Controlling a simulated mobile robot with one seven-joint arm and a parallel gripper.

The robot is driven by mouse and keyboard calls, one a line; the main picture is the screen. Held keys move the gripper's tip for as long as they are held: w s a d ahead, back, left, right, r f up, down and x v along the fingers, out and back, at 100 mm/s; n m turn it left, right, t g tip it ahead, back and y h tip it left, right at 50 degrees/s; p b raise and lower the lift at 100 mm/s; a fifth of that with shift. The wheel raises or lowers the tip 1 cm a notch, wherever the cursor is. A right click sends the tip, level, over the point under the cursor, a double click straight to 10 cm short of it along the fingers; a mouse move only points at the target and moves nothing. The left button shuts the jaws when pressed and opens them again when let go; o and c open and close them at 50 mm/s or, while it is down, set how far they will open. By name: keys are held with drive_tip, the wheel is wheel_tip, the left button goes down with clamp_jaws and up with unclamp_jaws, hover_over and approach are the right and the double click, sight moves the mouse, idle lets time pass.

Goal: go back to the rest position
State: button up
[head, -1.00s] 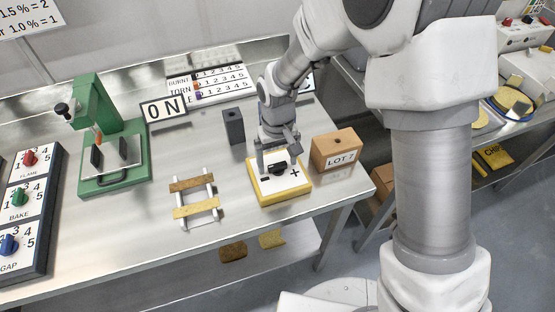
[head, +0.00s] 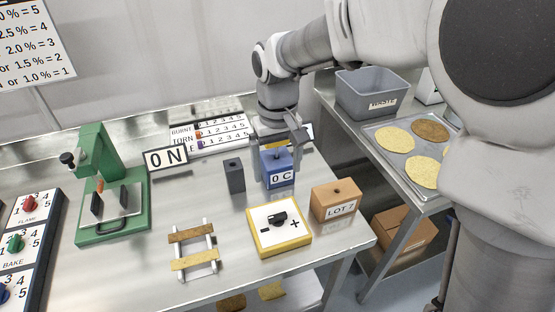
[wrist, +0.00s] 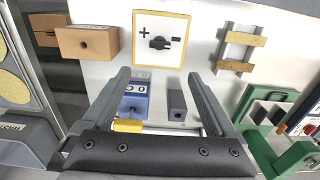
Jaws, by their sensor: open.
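My gripper (head: 281,142) is open and empty, raised above the back of the steel bench, over the blue block marked "0 C" (head: 279,169). In the wrist view my gripper (wrist: 159,76) has its fingers wide apart. The blue block (wrist: 134,103) and a dark grey block (wrist: 177,103) show between and below them. The yellow-edged dial box (head: 280,238) with a black knob stands apart from my gripper, nearer the front edge. It also shows beyond the fingertips in the wrist view (wrist: 160,60).
At right are a grey waste bin (head: 372,108) and a chip tray (head: 392,160).

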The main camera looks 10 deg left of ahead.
drive_tip(key=shift+r, duration=0.55)
drive_tip(key=s+d+r+m+t, duration=0.3)
drive_tip(key=d+r, duration=0.4)
drive_tip(key=d, duration=0.6)
drive_tip(key=s+d+r+m+t, duration=0.1)
drive_tip(key=s+d+m+t, duration=0.1)
drive_tip(key=s+d, duration=0.9)
drive_tip(key=shift+s+r+m+t, duration=0.2)
drive_tip(key=shift+m+t, duration=0.1)
drive_tip(key=shift+m, duration=0.4)
